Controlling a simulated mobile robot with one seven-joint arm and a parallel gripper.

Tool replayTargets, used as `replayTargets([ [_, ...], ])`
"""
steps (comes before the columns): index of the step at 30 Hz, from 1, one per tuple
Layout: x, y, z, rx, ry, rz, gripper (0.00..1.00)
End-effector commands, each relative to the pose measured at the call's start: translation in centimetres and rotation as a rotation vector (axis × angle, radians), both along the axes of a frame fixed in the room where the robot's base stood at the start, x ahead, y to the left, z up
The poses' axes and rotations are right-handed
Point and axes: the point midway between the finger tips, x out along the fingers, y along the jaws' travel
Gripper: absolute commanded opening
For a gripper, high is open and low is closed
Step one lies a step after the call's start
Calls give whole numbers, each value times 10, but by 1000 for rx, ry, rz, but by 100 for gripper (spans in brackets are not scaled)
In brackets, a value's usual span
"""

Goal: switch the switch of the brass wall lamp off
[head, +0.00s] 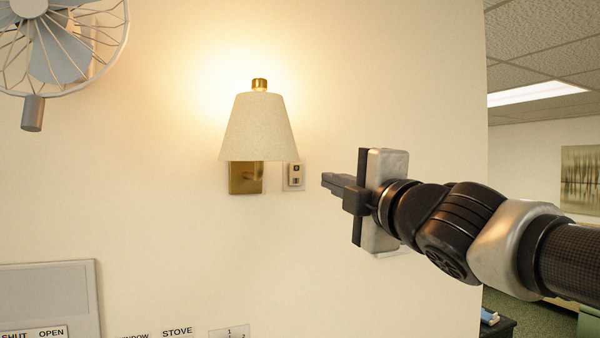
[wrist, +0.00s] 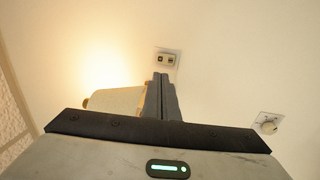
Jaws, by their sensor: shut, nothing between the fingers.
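The brass wall lamp (head: 258,130) with a cream shade and brass wall plate is mounted on the wall, and it is lit. Its shade (wrist: 115,98) also shows in the wrist view, left of the fingers. A small wall switch (head: 294,175) on a pale plate sits just right of the lamp's brass plate; in the wrist view the switch plate (wrist: 166,60) lies just beyond the fingertips. My gripper (head: 325,180) is shut and empty, pointing left, a little right of the switch in the head view. I cannot tell whether the fingertips touch the wall.
A caged fan (head: 60,55) hangs at the upper left. A grey panel (head: 50,290) and labels such as STOVE (head: 177,332) are at the lower left. A round knob on a plate (wrist: 267,124) is right of the fingers in the wrist view. The wall ends at right, opening onto another room.

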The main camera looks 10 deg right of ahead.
Motion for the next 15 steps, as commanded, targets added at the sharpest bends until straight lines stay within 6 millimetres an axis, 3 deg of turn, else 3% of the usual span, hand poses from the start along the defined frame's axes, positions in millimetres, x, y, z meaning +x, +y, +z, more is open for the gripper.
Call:
replayTargets([
  [5,25,5,1,-2,4,-2,0],
  [15,95,20,12,-2,4,0,0],
])
